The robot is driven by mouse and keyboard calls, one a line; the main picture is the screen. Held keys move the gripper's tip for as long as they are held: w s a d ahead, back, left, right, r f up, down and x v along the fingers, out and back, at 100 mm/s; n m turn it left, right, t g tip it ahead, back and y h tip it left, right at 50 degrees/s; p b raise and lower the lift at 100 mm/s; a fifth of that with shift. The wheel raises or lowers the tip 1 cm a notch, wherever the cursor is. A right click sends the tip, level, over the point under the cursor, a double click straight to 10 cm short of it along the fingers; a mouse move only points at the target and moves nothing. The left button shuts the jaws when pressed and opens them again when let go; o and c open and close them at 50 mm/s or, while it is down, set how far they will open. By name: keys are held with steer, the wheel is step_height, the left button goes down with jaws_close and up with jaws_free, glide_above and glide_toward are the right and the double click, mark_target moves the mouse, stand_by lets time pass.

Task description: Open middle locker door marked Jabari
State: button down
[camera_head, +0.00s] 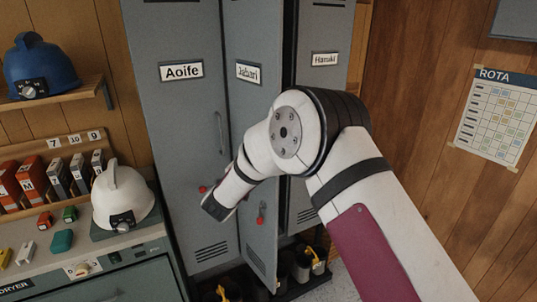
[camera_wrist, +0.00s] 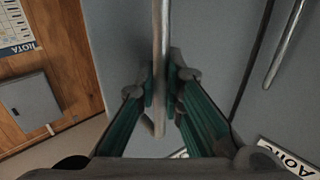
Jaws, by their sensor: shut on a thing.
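The middle locker door (camera_head: 253,110), marked Jabari, stands ajar. Its right edge is swung outward, with a dark gap beside the Haruki door, and its lower edge juts forward. The name plate (camera_head: 248,72) is near its top. In the wrist view, my gripper (camera_wrist: 161,85) is shut on the door's upright bar handle (camera_wrist: 160,40), one green-sided finger on each side. The grey door face (camera_wrist: 118,45) lies behind it. In the head view my arm's wrist covers part of the door and hides the fingers and that handle.
The shut Aoife door (camera_head: 178,130) is on the left, with its own handle (camera_head: 220,132). The Haruki door (camera_head: 322,110) is on the right. A bench (camera_head: 40,240) with a white helmet (camera_head: 122,195) stands left. Boots (camera_head: 303,263) sit below the lockers. A rota (camera_head: 494,115) hangs right.

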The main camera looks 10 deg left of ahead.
steer(key=shift+s+a+f+m+g+h, duration=0.1)
steer(key=shift+s+a+m+g+h, duration=0.15)
steer(key=shift+s+a+m+h, duration=0.35)
steer(key=shift+s+a+m+g+h, duration=0.25)
steer(key=shift+s+a+h, duration=0.1)
steer(key=shift+a+h, duration=0.5)
steer(key=c, duration=1.7)
jaws_free()
steer(key=shift+y, duration=0.25)
steer(key=v, duration=1.2)
steer(key=shift+a, duration=0.1)
